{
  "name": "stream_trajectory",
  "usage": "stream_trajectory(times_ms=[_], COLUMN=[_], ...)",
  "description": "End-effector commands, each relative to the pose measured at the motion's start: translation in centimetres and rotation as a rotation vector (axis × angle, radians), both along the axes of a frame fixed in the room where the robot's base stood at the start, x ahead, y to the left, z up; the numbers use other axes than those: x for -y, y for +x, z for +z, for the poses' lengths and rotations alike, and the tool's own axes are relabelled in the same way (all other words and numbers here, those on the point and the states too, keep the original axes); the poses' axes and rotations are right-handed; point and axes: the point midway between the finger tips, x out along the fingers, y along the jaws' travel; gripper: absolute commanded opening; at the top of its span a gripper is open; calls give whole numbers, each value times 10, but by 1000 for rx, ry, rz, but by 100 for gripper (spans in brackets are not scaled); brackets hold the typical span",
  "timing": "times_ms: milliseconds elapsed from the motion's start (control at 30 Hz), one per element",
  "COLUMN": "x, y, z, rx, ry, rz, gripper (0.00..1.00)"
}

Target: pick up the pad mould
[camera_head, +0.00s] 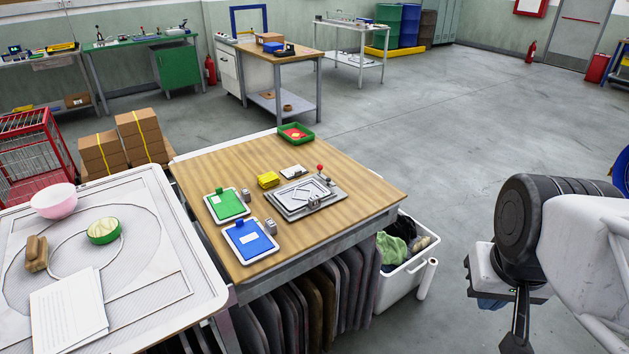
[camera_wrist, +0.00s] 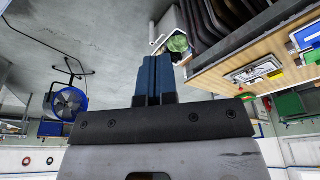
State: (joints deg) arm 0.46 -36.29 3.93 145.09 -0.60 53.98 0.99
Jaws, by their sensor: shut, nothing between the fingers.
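No thing on the wooden table is plainly marked as the pad mould. The likeliest is the flat grey metal plate (camera_head: 305,195) with a pale panel, a small clamp block and a red-knobbed lever, lying right of the middle. It also shows in the wrist view (camera_wrist: 255,70). A green flat piece (camera_head: 227,205) and a blue flat piece (camera_head: 250,240), each with a white label, lie to its left. In the wrist view my gripper (camera_wrist: 152,60) has its blue fingers together and empty, out over the floor, clear of the table and everything on it.
A yellow block (camera_head: 268,180), a white piece (camera_head: 293,170) and a green tray (camera_head: 296,134) with red contents are on the table. A white bin (camera_head: 412,268) with cloths stands by its right side. A white-topped table (camera_head: 160,280) adjoins at left. Open floor lies right.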

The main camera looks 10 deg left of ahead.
Motion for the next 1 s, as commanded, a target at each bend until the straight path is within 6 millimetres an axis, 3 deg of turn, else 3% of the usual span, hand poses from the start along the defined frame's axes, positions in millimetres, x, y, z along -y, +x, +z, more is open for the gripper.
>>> stream_trajectory(times_ms=[233,567,1000], x=[0,0,0], y=[0,0,5], z=[0,0,0], rx=[0,0,-9], ry=[0,0,-15], rz=[0,0,22], gripper=[0,51,51])
